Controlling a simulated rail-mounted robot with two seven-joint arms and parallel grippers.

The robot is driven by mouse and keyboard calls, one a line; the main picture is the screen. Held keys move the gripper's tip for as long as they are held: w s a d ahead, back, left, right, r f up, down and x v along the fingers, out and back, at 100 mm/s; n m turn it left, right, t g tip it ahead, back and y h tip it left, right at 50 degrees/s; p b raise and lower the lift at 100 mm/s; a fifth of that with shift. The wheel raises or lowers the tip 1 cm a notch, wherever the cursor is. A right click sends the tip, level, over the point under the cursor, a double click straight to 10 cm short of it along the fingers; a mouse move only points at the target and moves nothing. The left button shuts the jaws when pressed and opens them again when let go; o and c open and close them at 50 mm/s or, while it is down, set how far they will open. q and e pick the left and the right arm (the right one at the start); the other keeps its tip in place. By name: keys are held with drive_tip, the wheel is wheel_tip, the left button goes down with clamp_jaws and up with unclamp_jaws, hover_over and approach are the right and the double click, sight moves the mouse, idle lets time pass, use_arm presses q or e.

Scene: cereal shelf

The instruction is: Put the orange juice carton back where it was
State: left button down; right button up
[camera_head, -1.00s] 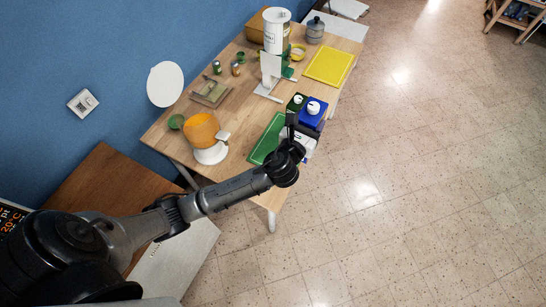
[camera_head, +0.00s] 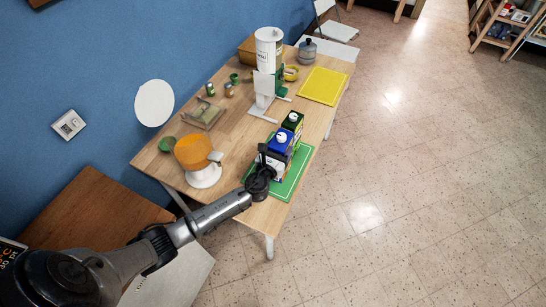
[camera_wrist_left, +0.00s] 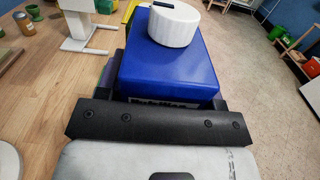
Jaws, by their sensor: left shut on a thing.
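A carton with a blue top and white cap (camera_head: 281,141) is in my left gripper (camera_head: 266,160). It looks roughly upright over the green mat; I cannot tell whether its base touches. A dark green carton with a white cap (camera_head: 293,121) stands just behind it. In the left wrist view the blue carton (camera_wrist_left: 170,55) fills the middle between my left gripper's fingers (camera_wrist_left: 162,98). The print on it is mostly hidden, so I cannot tell which carton is orange juice. My right gripper is in neither view.
The green mat (camera_head: 293,178) lies at the table's right edge. A white stand (camera_head: 263,90) is behind the cartons. An orange-topped white juicer-like appliance (camera_head: 200,165) stands to the left. A yellow board (camera_head: 323,86) lies farther back. Bare wood is clear left of the mat.

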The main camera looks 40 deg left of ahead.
use_arm(q)
wheel_tip(320, 180, down, 6)
drive_tip(key=a+b, duration=0.3)
drive_tip(key=shift+r, duration=0.15)
idle(0.4)
drive_tip(key=shift+c, duration=1.3)
unclamp_jaws()
